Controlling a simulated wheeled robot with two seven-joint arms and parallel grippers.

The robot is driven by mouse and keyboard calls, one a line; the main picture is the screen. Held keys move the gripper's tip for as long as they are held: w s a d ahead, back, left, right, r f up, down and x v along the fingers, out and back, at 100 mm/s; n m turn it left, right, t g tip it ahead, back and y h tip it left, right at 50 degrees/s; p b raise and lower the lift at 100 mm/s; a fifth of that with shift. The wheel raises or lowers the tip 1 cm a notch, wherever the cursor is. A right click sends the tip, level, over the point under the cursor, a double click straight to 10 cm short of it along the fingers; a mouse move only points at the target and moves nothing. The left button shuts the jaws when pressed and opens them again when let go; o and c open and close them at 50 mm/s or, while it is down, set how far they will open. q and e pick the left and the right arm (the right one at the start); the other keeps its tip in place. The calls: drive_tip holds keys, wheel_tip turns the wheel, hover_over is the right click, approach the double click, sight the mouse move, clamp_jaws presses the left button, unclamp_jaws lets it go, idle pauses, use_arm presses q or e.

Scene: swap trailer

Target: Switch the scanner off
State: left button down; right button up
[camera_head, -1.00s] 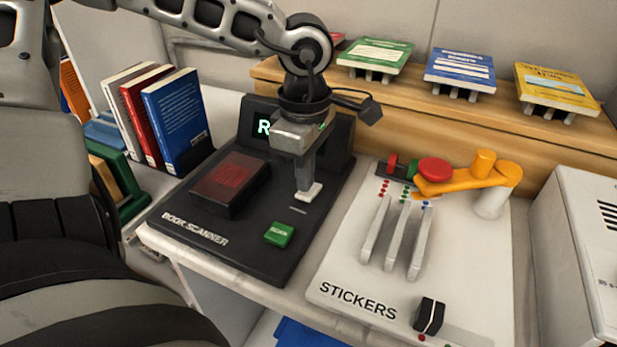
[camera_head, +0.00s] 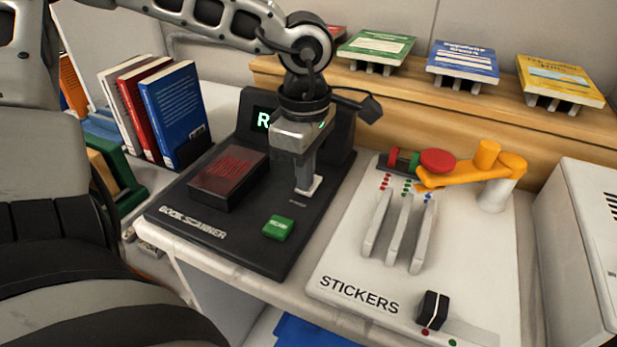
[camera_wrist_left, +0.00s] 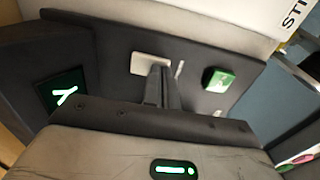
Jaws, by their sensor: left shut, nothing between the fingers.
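The black book scanner (camera_head: 245,248) stands on the counter, with a dark red scan window (camera_head: 229,178) on its left. Its upright display (camera_head: 261,119) is lit green, partly hidden by my left arm. A green button (camera_head: 278,228) sits at the scanner's front; it also shows in the left wrist view (camera_wrist_left: 218,79). A pale rocker switch (camera_head: 314,186) is right of the window and shows as a light plate in the left wrist view (camera_wrist_left: 150,64). My left gripper (camera_head: 304,189) is shut and empty, pointing down with its tips at the switch; contact is unclear. My right gripper is not in view.
The white stickers panel (camera_head: 330,265) with levers, an orange arm (camera_head: 470,173) and a black knob (camera_head: 432,310) stands close to the right. Books (camera_head: 175,115) stand upright at the left. A wooden shelf (camera_head: 400,97) with several books runs behind.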

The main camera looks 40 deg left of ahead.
use_arm(q)
drive_tip(key=shift+r+p, duration=1.95)
drive_tip(key=shift+r, duration=1.5)
drive_tip(key=shift+f, duration=0.1)
